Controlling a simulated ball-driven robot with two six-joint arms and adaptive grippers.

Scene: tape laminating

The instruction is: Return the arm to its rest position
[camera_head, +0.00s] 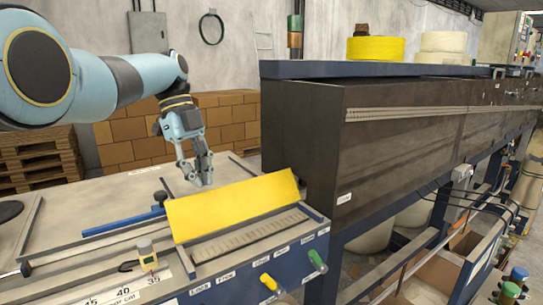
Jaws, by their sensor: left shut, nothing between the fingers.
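My left arm comes in from the left, and its gripper (203,171) points down over the back part of the bench, just behind the yellow panel. The gripper's fingers are together with nothing visible between them. The yellow panel (232,205) is tilted and stands along a slotted strip on the bench (110,203). I cannot tell whether the fingertips touch the bench top. My right gripper is not in view.
A large dark machine (400,150) stands close on the right, with yellow (376,49) and cream rolls on top. A blue bar (123,222) and a small gauge (147,254) are on the bench. Stacked cartons (130,140) stand behind.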

